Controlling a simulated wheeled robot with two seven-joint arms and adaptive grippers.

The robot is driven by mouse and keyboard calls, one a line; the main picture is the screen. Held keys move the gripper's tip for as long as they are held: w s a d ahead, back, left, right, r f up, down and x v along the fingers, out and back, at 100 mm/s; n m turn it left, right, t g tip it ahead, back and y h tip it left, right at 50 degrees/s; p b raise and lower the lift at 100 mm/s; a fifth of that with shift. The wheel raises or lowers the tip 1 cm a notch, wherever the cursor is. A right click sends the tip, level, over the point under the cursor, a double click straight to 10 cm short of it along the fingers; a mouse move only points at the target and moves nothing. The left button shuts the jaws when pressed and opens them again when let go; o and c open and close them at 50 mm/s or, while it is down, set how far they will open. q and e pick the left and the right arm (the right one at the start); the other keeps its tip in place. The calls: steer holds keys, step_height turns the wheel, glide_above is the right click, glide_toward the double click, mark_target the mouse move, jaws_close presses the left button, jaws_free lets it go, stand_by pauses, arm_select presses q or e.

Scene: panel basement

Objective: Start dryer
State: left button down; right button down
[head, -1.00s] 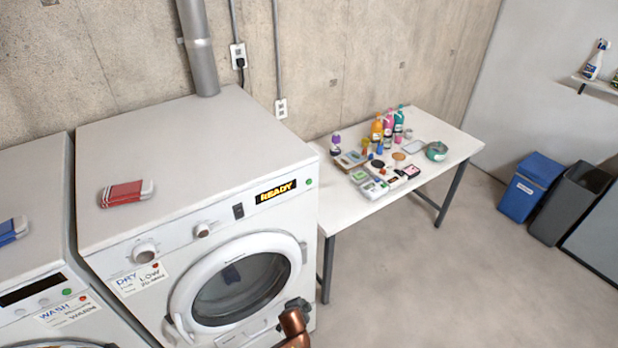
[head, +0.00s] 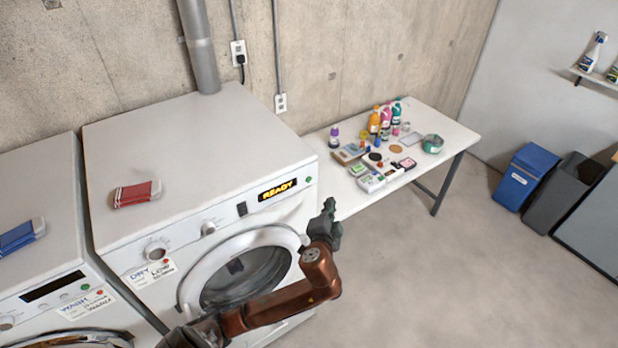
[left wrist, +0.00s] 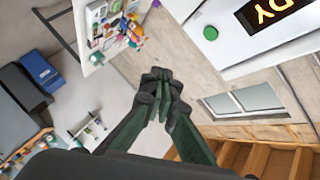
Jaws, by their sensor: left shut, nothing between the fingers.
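The white dryer (head: 190,140) stands against the wall with its round door (head: 245,270) closed. Its display (head: 277,190) reads "READY" in yellow. A small green button (head: 308,180) sits right of the display and also shows in the left wrist view (left wrist: 211,33). Two knobs (head: 156,250) and a dark switch (head: 242,209) are left of the display. My left gripper (head: 329,207) is shut and empty, pointing up just right of the dryer front, below the green button and apart from it. In the left wrist view its fingertips (left wrist: 157,76) are together. My right gripper is out of view.
A washer (head: 35,250) stands left of the dryer. A red folded cloth (head: 137,193) lies on the dryer top. A white table (head: 452,135) with bottles and small boxes is to the right. Blue (head: 520,178) and dark bins stand farther right. The floor between is clear.

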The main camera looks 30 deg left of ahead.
mark_target(309, 180)
arm_select(q)
steer(key=shift+r, duration=0.15)
steer(key=w+a+b, duration=0.1)
steer(key=w+a, duration=0.2)
steer(key=a, duration=0.5)
steer(key=shift+w, duration=0.15)
stand_by(0.3)
steer(key=shift+a, duration=0.2)
stand_by(1.2)
steer(key=shift+w+a, duration=0.15)
steer(key=shift+a, duration=0.1)
